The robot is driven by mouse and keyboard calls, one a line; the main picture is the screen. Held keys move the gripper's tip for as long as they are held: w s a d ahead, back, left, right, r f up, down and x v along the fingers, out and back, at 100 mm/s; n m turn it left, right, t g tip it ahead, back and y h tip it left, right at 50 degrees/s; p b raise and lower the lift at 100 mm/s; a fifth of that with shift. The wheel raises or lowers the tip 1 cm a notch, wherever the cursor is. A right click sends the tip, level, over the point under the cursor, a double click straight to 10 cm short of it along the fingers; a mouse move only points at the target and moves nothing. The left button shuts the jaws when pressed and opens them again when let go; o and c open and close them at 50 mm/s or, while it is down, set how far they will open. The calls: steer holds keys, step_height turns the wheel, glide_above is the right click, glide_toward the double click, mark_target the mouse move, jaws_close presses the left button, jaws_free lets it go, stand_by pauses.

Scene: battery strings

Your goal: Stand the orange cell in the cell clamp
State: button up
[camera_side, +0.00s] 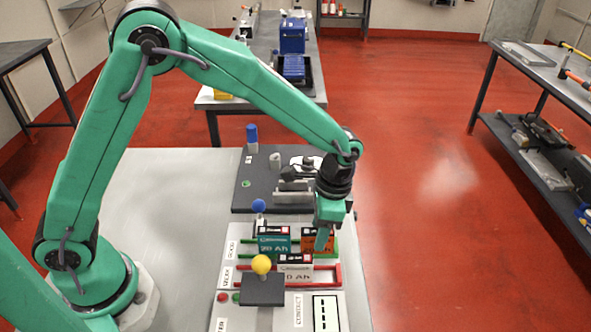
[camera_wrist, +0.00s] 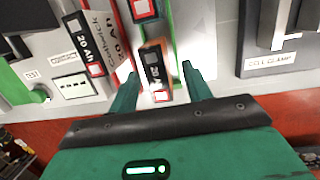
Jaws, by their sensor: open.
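The orange cell (camera_side: 309,242) stands in the green-edged rack, to the right of a teal cell (camera_side: 273,240). My gripper (camera_side: 325,240) is at the orange cell's right end and hides part of it. In the wrist view the orange cell (camera_wrist: 154,66) shows its dark top between my two open fingers (camera_wrist: 159,75), one on each side. I cannot tell whether either finger touches it. The cell clamp (camera_side: 294,192) is on the dark plate behind the racks. It also shows at the upper right of the wrist view (camera_wrist: 275,25), above its label, with its jaws partly cut off.
A grey cell (camera_side: 294,272) lies in the red-edged rack in front. Levers with a yellow knob (camera_side: 261,264) and a blue knob (camera_side: 259,205) stand up near the racks. A blue-topped post (camera_side: 252,137) stands at the dark plate's back left corner.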

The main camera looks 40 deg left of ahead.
steer(key=r, duration=0.5)
steer(key=w+r, duration=0.1)
steer(key=r, duration=0.1)
steer(key=shift+d+r, duration=0.15)
steer(key=shift+d, duration=0.1)
steer(key=shift+r, duration=0.2)
steer(key=shift+a+r, duration=0.15)
steer(key=s+a+r+n+t+h, duration=0.1)
steer(key=s+a+r+n+t, duration=0.25)
steer(key=s+a+r, duration=0.45)
steer(key=s+a+r+n+t, duration=0.3)
steer(key=s+a+n+t, duration=0.1)
steer(key=s+a, duration=0.5)
steer(key=shift+s+a+r+n, duration=0.4)
steer(key=shift+a+n, duration=0.3)
steer(key=shift+n, duration=0.05)
steer(key=shift+c, duration=0.2)
